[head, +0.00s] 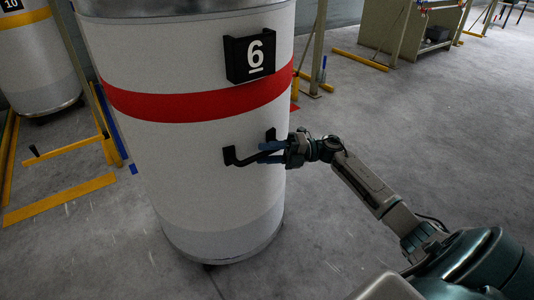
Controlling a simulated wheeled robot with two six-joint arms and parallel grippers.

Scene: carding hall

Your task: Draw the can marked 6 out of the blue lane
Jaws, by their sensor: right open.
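The can marked 6 (200,200) is a tall white drum with a red band and a black number plate (249,56). It stands upright on the floor, close in front of me, left of the middle in the head view. A black bar handle (243,160) sits on its side below the band. My right gripper (264,152) is at the handle, its blue fingers open near the bar's right part. I cannot tell whether they touch it. My left gripper is not in view. Blue floor strips (108,124) show behind the can's left side.
Another can marked 10 (38,65) stands at the back left, with yellow floor rails (58,200) in front of it. Yellow-footed posts (318,50) stand behind the can's right side. A beige cabinet (385,28) is at the back. The grey floor at right is clear.

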